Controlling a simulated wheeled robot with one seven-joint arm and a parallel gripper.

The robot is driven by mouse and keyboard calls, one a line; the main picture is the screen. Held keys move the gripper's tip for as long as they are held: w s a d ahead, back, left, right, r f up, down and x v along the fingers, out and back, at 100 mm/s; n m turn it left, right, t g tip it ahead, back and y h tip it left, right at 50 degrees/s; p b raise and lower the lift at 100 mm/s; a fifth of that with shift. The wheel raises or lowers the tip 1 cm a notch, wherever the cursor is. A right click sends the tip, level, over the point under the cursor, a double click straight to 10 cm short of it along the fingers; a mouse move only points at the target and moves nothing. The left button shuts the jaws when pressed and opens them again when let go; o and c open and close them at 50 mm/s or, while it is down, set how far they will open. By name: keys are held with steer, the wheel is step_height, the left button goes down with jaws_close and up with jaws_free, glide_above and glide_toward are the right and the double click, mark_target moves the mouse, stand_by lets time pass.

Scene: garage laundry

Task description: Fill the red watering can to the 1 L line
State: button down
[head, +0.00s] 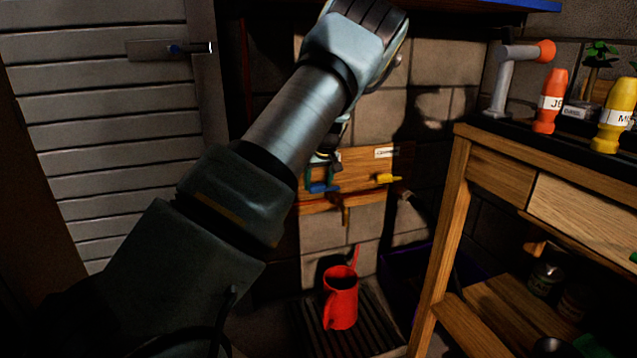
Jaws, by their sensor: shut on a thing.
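The red watering can (342,303) stands upright on a dark slatted grate (375,338) on the floor. Its open top faces up; its water level and any 1 L line cannot be seen. Above it is a wooden board (358,163) with a blue tap handle (321,187), a yellow tap handle (388,178) and a brass outlet (345,216) pointing down. My gripper (322,168) is mostly hidden behind my forearm. Its fingers are at the blue handle and appear shut on it. No water stream is visible.
A wooden workbench (449,230) with bottles on top stands at the right. A dark purple-edged crate (395,270) sits between it and the can. A louvred door (110,110) is at the left. A blue-edged shelf (500,6) hangs above.

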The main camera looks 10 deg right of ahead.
steer(key=shift+s+r+p, duration=0.1)
steer(key=shift+r+p, duration=0.1)
steer(key=shift+p, duration=0.4)
steer(key=p, duration=0.1)
steer(key=n+p, duration=0.1)
steer(key=shift+s+d+r+y+p, duration=0.15)
steer(key=shift+s+d+y+p, duration=0.05)
steer(key=shift+s+y+p, duration=0.1)
steer(key=shift+s+d+f+n+y+p, duration=0.1)
steer(key=shift+s+f+n+y+p, duration=0.15)
steer(key=shift+n+p, duration=0.65)
steer(key=shift+f, duration=0.1)
jaws_free()
steer(key=p+v, duration=0.1)
steer(key=v, duration=0.9)
steer(key=shift+r, duration=0.4)
steer(key=shift+d, duration=0.1)
